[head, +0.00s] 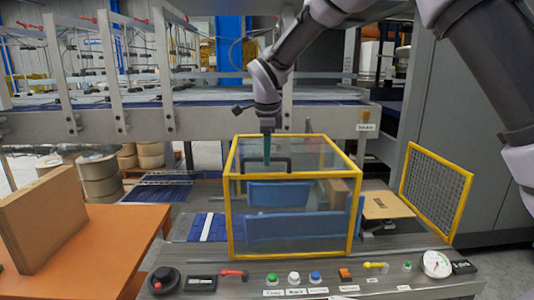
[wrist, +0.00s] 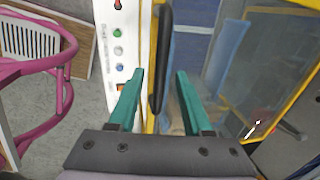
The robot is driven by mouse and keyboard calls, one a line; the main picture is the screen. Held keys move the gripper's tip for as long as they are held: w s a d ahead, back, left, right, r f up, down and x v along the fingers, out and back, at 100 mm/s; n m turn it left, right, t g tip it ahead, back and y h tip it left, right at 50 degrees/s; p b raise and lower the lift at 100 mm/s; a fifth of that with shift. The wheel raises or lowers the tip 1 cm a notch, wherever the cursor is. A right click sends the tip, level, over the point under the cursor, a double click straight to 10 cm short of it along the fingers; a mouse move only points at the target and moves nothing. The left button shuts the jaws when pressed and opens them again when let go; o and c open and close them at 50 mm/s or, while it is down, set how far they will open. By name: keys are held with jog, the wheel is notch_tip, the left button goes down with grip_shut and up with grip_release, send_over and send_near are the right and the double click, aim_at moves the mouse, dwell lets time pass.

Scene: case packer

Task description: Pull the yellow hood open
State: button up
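The yellow hood (head: 231,215) is a box of yellow framing with clear panels, standing down over the machine bed. A black handle (head: 281,159) is on its near upper side. In the wrist view the handle (wrist: 161,50) runs upright in the picture beside the yellow frame (wrist: 153,45). My gripper (head: 267,150) points down at the handle from above. In the wrist view its two teal fingers (wrist: 160,75) are apart, one on each side of the handle's lower part. I see no finger closed on it; exact depth is hard to tell.
A control panel (head: 220,290) with buttons and a gauge runs along the front. A yellow mesh guard (head: 436,190) stands at right. An orange table (head: 115,230) with a cardboard piece (head: 40,220) is at left. A pink frame (wrist: 65,95) shows in the wrist view.

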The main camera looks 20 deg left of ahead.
notch_tip(320, 180, up, 11)
jog(key=s, duration=0.2)
jog(key=shift+d+f, duration=0.2)
jog(key=shift+d, duration=0.15)
